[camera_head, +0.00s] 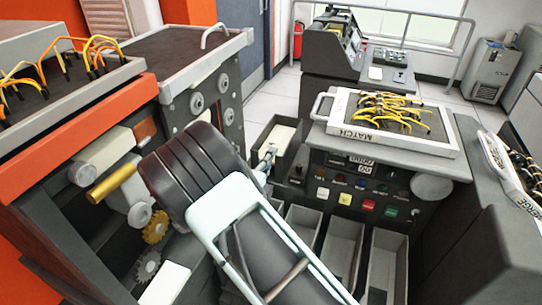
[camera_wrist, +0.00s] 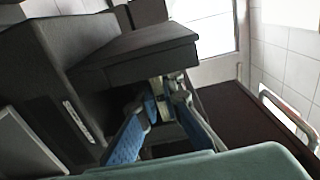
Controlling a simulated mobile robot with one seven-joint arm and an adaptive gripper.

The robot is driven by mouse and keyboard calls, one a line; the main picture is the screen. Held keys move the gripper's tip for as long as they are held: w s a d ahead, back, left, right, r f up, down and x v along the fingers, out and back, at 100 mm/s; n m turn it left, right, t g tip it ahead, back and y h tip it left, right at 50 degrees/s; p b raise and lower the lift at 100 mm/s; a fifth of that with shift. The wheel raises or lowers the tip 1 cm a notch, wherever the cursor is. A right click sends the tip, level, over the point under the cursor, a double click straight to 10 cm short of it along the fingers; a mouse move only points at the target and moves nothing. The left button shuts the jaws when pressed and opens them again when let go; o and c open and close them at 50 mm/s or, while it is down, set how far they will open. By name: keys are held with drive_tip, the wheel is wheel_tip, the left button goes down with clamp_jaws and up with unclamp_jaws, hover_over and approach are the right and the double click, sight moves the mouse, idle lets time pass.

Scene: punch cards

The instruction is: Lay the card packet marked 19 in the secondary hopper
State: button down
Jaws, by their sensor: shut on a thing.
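My gripper (camera_head: 266,163) is at the end of my arm in the middle of the head view, close to a dark open-topped hopper (camera_head: 292,158) with a cream inside. I cannot tell if this is the secondary hopper. In the wrist view my gripper's two blue-padded fingers (camera_wrist: 162,104) close towards each other. They are shut on a small pale thing (camera_wrist: 157,88), likely the card packet, mostly hidden by the fingers and dark parts. No number 19 can be read on it.
A plugboard marked MATCH (camera_head: 345,130) lies on the dark machine to the right, above a button panel (camera_head: 365,190). Open card pockets (camera_head: 343,245) stand below it. A grey-topped machine (camera_head: 165,50) with knobs stands left. Clear floor (camera_head: 278,95) lies behind.

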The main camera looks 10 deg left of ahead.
drive_tip(key=c, duration=2)
unclamp_jaws()
drive_tip(key=shift+s, duration=0.15)
drive_tip(key=s, duration=0.4)
drive_tip(key=s+a, duration=0.1)
drive_tip(key=s, duration=0.6)
drive_tip(key=shift+s+a, duration=0.35)
drive_tip(key=shift+f, duration=0.1)
